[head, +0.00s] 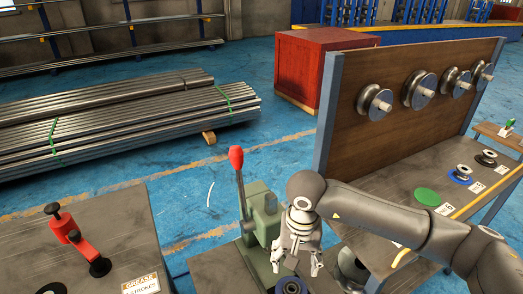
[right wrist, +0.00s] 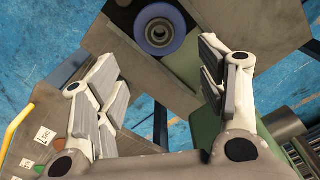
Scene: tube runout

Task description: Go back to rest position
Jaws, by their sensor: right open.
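My right gripper (head: 297,262) hangs from the arm that comes in from the right, beside the green machine (head: 262,215) with the red-knobbed lever (head: 237,160). Its fingers are spread apart with nothing between them, as the right wrist view also shows (right wrist: 162,88). A round roller with a blue-dark rim (head: 290,287) sits just below the gripper at the bottom edge. It also shows in the right wrist view (right wrist: 159,30), beyond the fingertips and apart from them. My left gripper is not in view.
A bench with an upright wooden board (head: 400,120) holding several metal rollers stands at right, under my arm. A green disc (head: 427,196) lies on it. A red lever tool (head: 75,238) stands on the left table. Pipe stacks (head: 120,115) and a red crate (head: 312,62) are behind.

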